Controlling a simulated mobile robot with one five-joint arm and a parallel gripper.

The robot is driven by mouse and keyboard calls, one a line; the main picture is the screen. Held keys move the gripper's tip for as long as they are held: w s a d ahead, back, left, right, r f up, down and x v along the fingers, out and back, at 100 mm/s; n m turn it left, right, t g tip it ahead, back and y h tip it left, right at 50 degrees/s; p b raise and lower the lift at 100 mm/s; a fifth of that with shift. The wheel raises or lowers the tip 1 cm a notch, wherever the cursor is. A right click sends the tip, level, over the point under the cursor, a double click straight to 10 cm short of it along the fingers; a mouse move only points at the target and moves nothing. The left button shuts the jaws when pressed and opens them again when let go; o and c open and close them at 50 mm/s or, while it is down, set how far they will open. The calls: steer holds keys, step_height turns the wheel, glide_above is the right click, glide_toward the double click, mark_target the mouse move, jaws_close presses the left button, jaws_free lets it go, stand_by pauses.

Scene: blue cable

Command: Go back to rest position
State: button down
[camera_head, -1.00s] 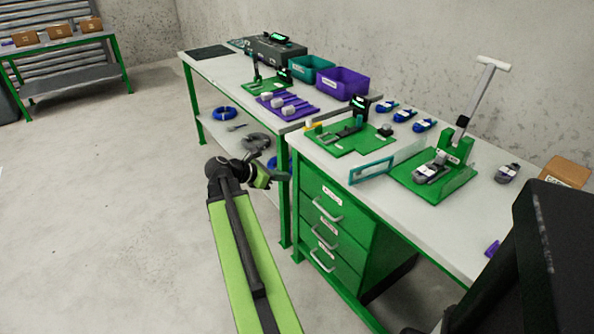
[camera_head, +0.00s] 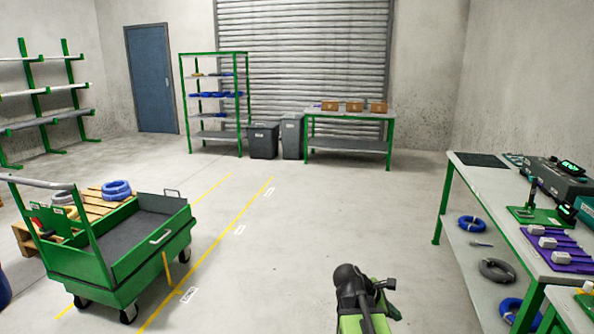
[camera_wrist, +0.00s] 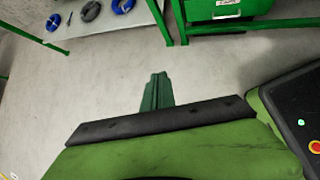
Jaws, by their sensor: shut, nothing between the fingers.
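My gripper (camera_head: 388,298) shows at the bottom of the head view, above bare floor and left of the workbench. In the wrist view the two dark green fingers (camera_wrist: 157,92) lie together, shut, with nothing held. They point toward the floor and the green bench legs. Blue cable coils lie apart from the gripper: one (camera_head: 471,223) is on the bench's lower shelf, and another (camera_head: 116,188) is near the cart at left.
A green cart (camera_head: 120,278) stands at left, beside yellow floor lines. The workbench (camera_head: 490,205) runs along the right. A rack (camera_head: 214,116), bins and a table with boxes (camera_head: 348,143) stand at the back. The middle floor is clear.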

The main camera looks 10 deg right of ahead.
steer(key=a+f+m+y, duration=0.35)
steer(key=a+m, duration=0.35)
steer(key=a, duration=0.7)
steer(key=a+f+m+y, duration=0.3)
steer(key=a+m+y, duration=0.3)
steer(key=a, duration=0.9)
step_height(320, 180, up, 22)
steer(key=m+p, duration=0.2)
steer(key=p, duration=2)
steer(key=shift+s+d+h, duration=0.2)
steer(key=shift+d+h, duration=0.05)
steer(key=shift+h, duration=0.2)
